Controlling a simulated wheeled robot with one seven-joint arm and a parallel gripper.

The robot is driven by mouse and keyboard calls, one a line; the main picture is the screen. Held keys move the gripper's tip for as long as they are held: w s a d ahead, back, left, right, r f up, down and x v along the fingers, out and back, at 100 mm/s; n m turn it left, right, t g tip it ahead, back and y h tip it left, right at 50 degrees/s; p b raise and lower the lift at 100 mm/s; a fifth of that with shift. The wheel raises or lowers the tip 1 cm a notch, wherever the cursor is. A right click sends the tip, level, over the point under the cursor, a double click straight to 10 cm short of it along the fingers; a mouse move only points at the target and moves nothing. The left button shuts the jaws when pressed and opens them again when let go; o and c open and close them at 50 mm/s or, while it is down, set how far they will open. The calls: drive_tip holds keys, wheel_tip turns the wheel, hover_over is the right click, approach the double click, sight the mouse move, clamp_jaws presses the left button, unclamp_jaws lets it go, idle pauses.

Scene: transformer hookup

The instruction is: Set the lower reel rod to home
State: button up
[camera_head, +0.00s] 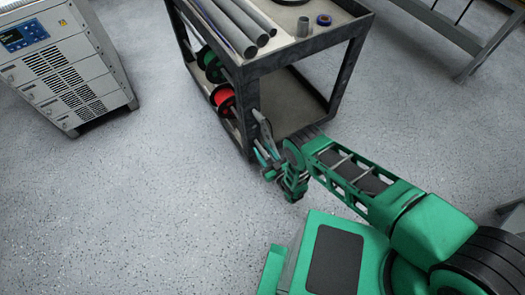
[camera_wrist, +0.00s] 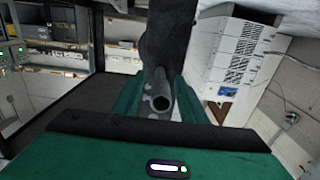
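The reel rods run along the left side of a dark cart, with a green reel (camera_head: 210,62) on the upper one and a red reel (camera_head: 223,97) on the lower one. My gripper (camera_head: 266,158) is low beside the cart's near corner post. In the wrist view a grey hollow rod end (camera_wrist: 161,101) points at the camera between my two green fingers (camera_wrist: 161,92), in front of the black post (camera_wrist: 166,35). It looks like the lower reel rod's end. Whether the fingers touch it is not clear.
Grey pipes (camera_head: 232,25) lie on the cart top (camera_head: 292,45), with a blue tape roll (camera_head: 323,19) and a small cup there. A grey cabinet (camera_head: 62,65) stands at the left. A bench (camera_head: 440,25) is at the upper right. The floor left of my gripper is clear.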

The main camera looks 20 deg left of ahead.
sight(268, 158)
drive_tip(key=shift+c, duration=0.5)
clamp_jaws()
drive_tip(key=shift+x, duration=1.35)
drive_tip(key=shift+o, duration=0.5)
unclamp_jaws()
drive_tip(key=shift+s+d, duration=0.1)
drive_tip(key=v, duration=1)
drive_tip(key=shift+s+d, duration=0.1)
drive_tip(key=shift+d, duration=0.15)
